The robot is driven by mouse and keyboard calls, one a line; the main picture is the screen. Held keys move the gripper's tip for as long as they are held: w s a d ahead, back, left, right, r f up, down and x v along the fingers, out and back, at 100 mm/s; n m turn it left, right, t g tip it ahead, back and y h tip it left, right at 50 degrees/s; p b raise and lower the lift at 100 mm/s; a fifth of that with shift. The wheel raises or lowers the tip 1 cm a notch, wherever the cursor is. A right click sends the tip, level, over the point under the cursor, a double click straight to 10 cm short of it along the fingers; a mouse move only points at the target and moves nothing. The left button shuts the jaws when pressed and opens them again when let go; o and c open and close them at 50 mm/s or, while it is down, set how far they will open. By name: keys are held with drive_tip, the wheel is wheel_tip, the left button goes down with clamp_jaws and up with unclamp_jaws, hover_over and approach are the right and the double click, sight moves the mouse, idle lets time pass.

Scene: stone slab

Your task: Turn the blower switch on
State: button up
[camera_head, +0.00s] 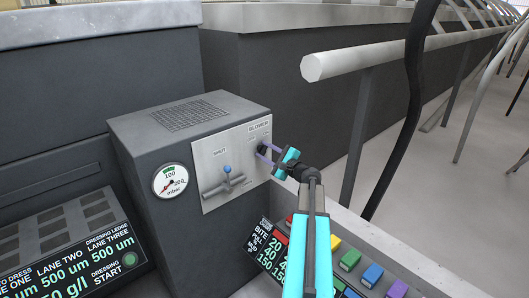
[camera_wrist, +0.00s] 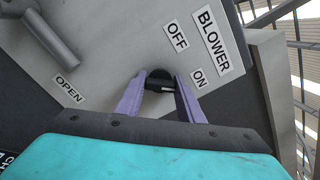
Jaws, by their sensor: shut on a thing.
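The blower switch is a round black knob (camera_wrist: 160,74) on a light metal plate (camera_head: 213,154), under the BLOWER label (camera_wrist: 211,38). The OFF label (camera_wrist: 177,37) and the ON label (camera_wrist: 199,78) sit beside it in the wrist view. My gripper (camera_wrist: 160,88) has its two purple fingers on either side of the knob's grip bar, shut on it. In the head view my gripper (camera_head: 264,149) reaches the plate's right side from the right. The fingers hide part of the knob, and I cannot tell which label it points to.
On the same plate a lever valve with a blue knob (camera_head: 227,169) stands left of the switch. A pressure gauge (camera_head: 171,180) is on the box's left face. Coloured buttons (camera_head: 350,260) and a display (camera_head: 268,246) lie below. A grey rail (camera_head: 380,57) runs at upper right.

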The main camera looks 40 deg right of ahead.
drive_tip(key=shift+f, duration=0.1)
drive_tip(key=o, duration=1.1)
drive_tip(key=shift+c, duration=0.2)
drive_tip(key=shift+s, duration=0.1)
drive_tip(key=s+a+b, duration=0.1)
drive_tip(key=s, duration=1.2)
drive_tip(key=shift+s+b, duration=0.35)
